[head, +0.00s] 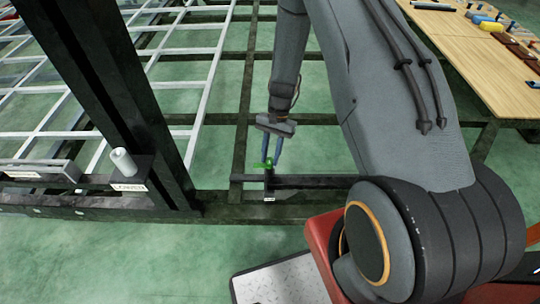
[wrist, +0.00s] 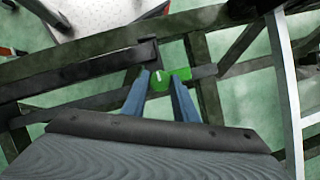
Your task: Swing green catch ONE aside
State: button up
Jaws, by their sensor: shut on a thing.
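The green catch (head: 269,164) sits at the end of a short dark bar on the chassis frame, just above a small white label (head: 269,199). My gripper (head: 271,160) reaches down from above, with its two blue fingers at the catch. In the wrist view the green catch (wrist: 161,79) carries a white mark and lies between the fingertips of my gripper (wrist: 162,80). The fingers are shut on it. The label's writing is too small to read, so I cannot tell the catch's number.
A dark upright post (head: 115,90) stands to the left, beside a grey cylinder (head: 123,162) on a block labelled LOWER. White grating (head: 180,65) lies behind it. A wooden table (head: 465,45) with small items is at the top right. Dark chassis beams (head: 235,205) surround the catch.

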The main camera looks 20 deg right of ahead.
jog(key=shift+w, duration=0.1)
dwell(0.3)
jog(key=o, duration=1)
jog(key=v, duration=0.8)
jog(key=shift+b, duration=0.4)
jog(key=s+a+r+n+t+h+p, duration=0.15)
jog(key=s+r+n, duration=0.4)
jog(key=r, duration=0.95)
jog(key=s+r+n, duration=0.1)
jog(key=s+r, duration=0.2)
jog(key=s, duration=0.2)
jog(key=s+r+t+h+p, duration=0.1)
jog(key=s+r, duration=0.2)
jog(key=s, duration=0.2)
jog(key=s+r+n+t, duration=0.1)
jog(key=s+r, duration=0.3)
jog(key=shift+s+a+n+h+p, duration=0.15)
jog(key=shift+s+n+h+p, duration=0.15)
jog(key=shift+s+n, duration=0.1)
